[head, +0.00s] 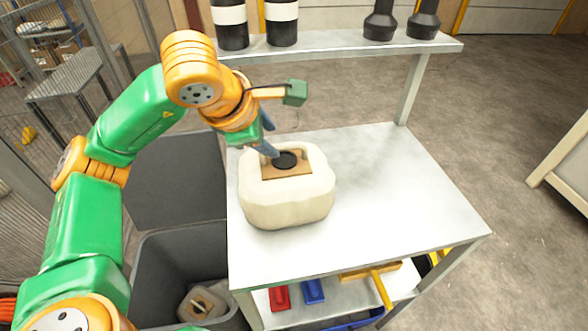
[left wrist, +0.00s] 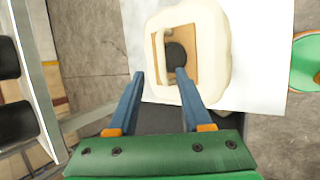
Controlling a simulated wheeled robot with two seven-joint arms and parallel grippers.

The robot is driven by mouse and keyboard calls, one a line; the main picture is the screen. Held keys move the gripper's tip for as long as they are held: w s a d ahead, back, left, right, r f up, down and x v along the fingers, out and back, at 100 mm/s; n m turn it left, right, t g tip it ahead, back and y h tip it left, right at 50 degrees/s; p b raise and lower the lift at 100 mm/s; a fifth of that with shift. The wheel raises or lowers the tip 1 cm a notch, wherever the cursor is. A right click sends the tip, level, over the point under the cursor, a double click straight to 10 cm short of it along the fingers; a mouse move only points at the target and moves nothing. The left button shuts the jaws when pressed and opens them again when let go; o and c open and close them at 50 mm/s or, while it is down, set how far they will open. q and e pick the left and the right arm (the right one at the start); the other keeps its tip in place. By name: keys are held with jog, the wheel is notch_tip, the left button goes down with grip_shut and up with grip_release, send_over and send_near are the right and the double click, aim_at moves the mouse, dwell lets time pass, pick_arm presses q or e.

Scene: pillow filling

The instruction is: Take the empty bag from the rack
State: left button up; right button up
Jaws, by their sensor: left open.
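A plump cream bag (head: 287,205) sits on the white table (head: 410,200), near its left edge. A square brown panel (head: 290,170) with a black disc is on its top. In the left wrist view the bag (left wrist: 215,65) also shows a light bar beside the disc. My left gripper (head: 267,150) is over the panel's far left part. Contact is unclear. My right gripper is not in view. I cannot make out a rack of empty bags.
A raised shelf (head: 340,45) behind the table holds dark containers. A grey open bin (head: 185,255) at the left holds a pale object with a brown top (head: 201,304). Red (head: 279,298) and blue (head: 313,291) items lie below the table. The tabletop's right side is clear.

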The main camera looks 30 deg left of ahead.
aim_at(282, 147)
pick_arm(q)
jog(key=x, duration=0.1)
jog(key=p+x, duration=0.1)
jog(key=x, duration=0.1)
jog(key=shift+w+d+f+p, duration=0.2)
jog(key=shift+d+f+p, duration=0.1)
jog(key=shift+p, duration=0.05)
jog(key=shift+w+f, duration=0.3)
jog(key=shift+s+r, duration=0.1)
grip_shut()
dwell(0.6)
